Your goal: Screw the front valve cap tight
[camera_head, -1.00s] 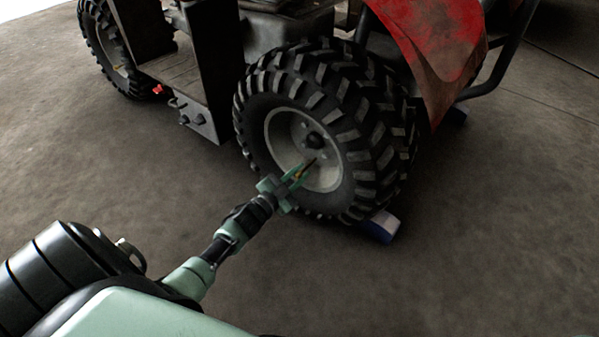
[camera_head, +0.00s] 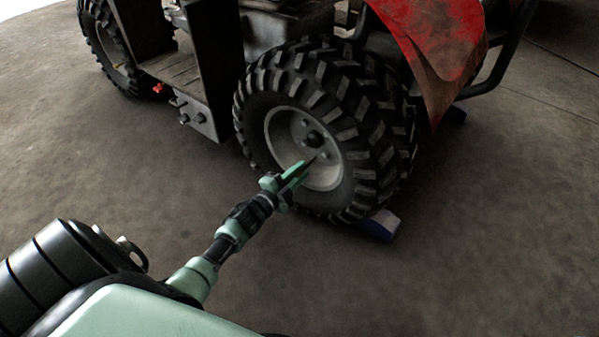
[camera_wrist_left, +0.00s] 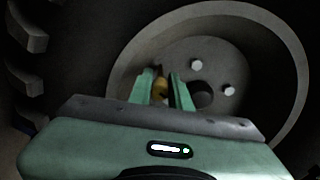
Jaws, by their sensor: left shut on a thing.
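The front wheel (camera_head: 325,135) of the quad has a knobbly black tyre and a pale grey rim (camera_head: 322,178). My left gripper (camera_head: 304,169) reaches to the lower part of this rim. In the left wrist view its two green fingers (camera_wrist_left: 162,92) are shut on a small yellow-brown valve cap (camera_wrist_left: 160,88). A dark tip, apparently the valve stem, shows just beyond the cap. I cannot tell how far the cap sits on the stem. In the head view the fingers hide the cap. My right gripper is not in view.
A blue and white wheel chock (camera_head: 379,226) lies on the floor against the front tyre. The rear wheel (camera_head: 108,50) and footrest (camera_head: 172,70) are at the left. The concrete floor in front is clear.

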